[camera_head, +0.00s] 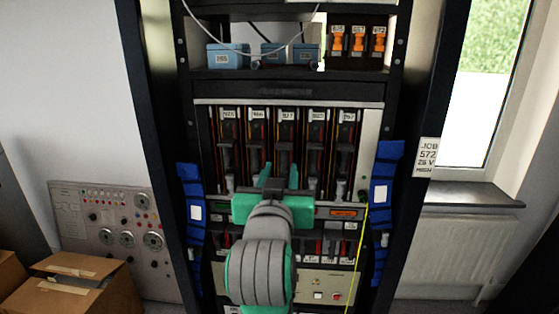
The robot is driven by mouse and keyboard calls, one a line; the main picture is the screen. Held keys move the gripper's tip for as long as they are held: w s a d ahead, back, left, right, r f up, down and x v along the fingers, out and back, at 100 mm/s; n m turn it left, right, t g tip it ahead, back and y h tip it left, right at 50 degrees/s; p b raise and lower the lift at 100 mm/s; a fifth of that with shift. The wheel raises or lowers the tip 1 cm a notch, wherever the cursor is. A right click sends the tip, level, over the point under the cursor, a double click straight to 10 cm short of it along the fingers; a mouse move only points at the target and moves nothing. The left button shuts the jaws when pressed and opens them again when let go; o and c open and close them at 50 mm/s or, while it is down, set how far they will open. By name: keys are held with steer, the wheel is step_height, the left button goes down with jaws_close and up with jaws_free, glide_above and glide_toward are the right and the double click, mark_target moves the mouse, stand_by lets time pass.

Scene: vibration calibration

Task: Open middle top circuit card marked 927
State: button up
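The circuit card marked 927 (286,138) stands upright in the middle of the upper row of cards in the rack, its white label near its top. My gripper (280,173) is in front of the lower part of this card, with its green fingertips pointing up. The two fingers are apart, one on each side of the card's lower front. I see nothing clearly held between them. My gripper and wrist hide the card's lower end, and I cannot tell whether the fingers touch it.
Similar labelled cards stand on both sides, such as the left neighbour (257,140) and right neighbour (316,140). Blue straps (381,190) hang on the rack posts. A yellow cable (358,250) hangs at the right. Cardboard boxes (75,290) stand at lower left.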

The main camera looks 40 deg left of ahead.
mark_target(284, 158)
steer(key=x, duration=0.4)
steer(key=shift+w, duration=0.2)
steer(key=shift+x, duration=0.85)
steer(key=shift+s+a, duration=0.1)
steer(key=shift+a, duration=0.05)
jaws_close()
